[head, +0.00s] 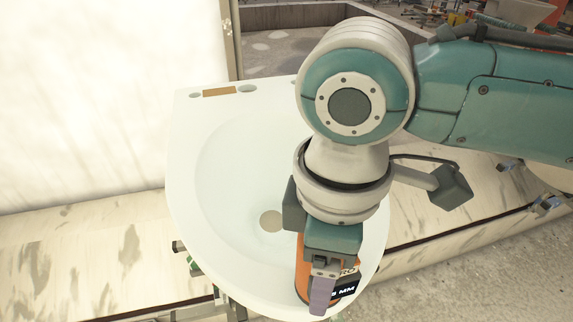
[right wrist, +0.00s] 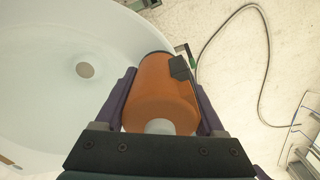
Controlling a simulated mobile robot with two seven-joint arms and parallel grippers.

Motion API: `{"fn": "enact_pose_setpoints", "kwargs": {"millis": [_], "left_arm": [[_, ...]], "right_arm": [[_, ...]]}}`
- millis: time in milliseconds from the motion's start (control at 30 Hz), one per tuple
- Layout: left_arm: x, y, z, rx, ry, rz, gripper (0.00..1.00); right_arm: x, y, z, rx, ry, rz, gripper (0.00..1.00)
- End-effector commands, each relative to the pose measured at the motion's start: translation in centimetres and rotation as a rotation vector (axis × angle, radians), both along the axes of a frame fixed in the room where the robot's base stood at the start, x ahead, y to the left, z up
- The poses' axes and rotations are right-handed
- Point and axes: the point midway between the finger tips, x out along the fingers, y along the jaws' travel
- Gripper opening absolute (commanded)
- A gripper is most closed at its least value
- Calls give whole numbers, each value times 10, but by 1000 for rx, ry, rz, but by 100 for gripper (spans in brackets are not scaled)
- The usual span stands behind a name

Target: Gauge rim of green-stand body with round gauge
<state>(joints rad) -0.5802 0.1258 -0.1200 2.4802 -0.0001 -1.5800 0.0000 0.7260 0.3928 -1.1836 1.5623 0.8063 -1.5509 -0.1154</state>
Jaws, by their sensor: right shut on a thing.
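The body is a white basin (head: 225,180) with a round drain hole, standing on a stand whose green part (head: 193,264) shows at the lower left. The basin also shows in the right wrist view (right wrist: 40,100). My right gripper (head: 325,285) is shut on the round gauge (head: 303,268), an orange cylinder with a dark display reading "MM". The right wrist view shows the gauge (right wrist: 158,95) between both fingers, at the basin's rim. Whether the gauge touches the rim is hidden. My left gripper is not in view.
A pale wall panel (head: 90,100) stands at the left. A long pale slab or ledge (head: 100,260) runs behind and beside the basin. A cable (right wrist: 262,90) loops over the floor in the right wrist view, near metal frame parts (right wrist: 300,150).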

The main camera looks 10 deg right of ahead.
Motion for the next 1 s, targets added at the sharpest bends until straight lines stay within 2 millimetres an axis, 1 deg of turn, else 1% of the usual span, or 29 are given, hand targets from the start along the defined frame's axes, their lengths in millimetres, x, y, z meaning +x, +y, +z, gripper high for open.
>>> {"fn": "enact_pose_setpoints", "kwargs": {"millis": [267, 300, 500, 533, 733, 800, 867, 967, 1000], "left_arm": [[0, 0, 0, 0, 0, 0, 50], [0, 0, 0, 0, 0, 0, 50], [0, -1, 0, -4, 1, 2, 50], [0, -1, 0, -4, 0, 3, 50], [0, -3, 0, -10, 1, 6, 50], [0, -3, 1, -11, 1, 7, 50], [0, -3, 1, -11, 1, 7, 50], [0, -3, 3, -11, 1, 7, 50], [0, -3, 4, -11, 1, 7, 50]], "right_arm": [[0, 0, 0, 0, 0, 0, 14], [0, 0, 0, 0, 0, 0, 76], [0, 0, 0, 0, 0, 0, 98], [0, 0, 0, 0, 0, 0, 100], [0, 0, 0, 0, 0, 0, 100], [0, 0, 3, 0, -1, 0, 100], [1, 0, 9, 0, -1, 0, 100], [1, 0, 26, 2, -3, 1, 100], [1, 0, 34, 1, -4, 0, 100]]}}
